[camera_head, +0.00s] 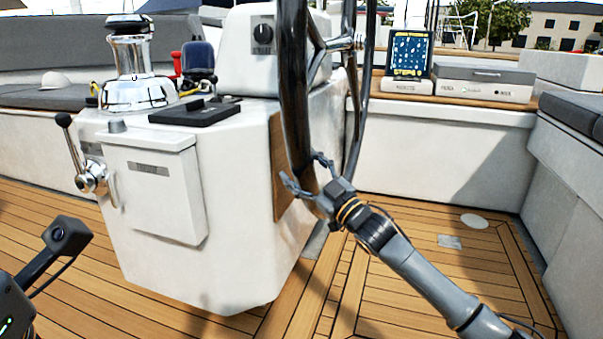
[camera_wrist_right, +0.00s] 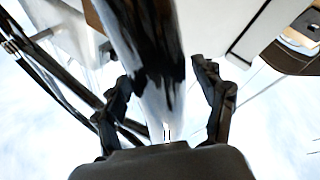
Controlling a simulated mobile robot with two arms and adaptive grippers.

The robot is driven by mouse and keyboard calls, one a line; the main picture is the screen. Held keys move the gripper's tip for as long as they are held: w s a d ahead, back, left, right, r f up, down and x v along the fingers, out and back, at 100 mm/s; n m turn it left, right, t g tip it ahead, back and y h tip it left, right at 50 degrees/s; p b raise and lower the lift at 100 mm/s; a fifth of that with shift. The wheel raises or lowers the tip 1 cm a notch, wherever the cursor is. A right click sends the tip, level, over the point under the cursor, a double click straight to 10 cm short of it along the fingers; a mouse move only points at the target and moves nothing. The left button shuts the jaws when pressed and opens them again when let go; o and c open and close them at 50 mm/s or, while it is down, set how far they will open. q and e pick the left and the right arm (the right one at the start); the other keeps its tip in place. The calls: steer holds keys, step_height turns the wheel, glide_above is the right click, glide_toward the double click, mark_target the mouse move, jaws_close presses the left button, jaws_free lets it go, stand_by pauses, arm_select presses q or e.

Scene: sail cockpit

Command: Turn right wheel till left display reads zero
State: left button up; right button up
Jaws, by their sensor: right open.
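A steering wheel with a dark, glossy rim (camera_head: 294,90) stands right of the white pedestal in the head view, seen at a steep angle. Its top is cut off. My right gripper (camera_head: 307,174) is at the lower part of this rim, with its fingers open on either side. In the right wrist view the rim (camera_wrist_right: 150,60) runs between the two spread fingers (camera_wrist_right: 168,100), with visible gaps. A dark blue screen (camera_head: 408,52) with yellow lettering stands on the back ledge. Its last line seems to read "STEPS" and a digit too small to tell. My left gripper is not in view.
The white pedestal (camera_head: 230,230) carries a chrome winch (camera_head: 135,65), a lever (camera_head: 75,150) and a dial (camera_head: 263,34). A white box (camera_head: 485,88) sits right of the screen. Benches edge the cockpit; the teak floor (camera_head: 440,215) is mostly clear.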

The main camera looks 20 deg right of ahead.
steer(key=shift+w+a+r, duration=0.1)
steer(key=shift+w, duration=0.05)
jaws_close()
steer(key=shift+r, duration=0.1)
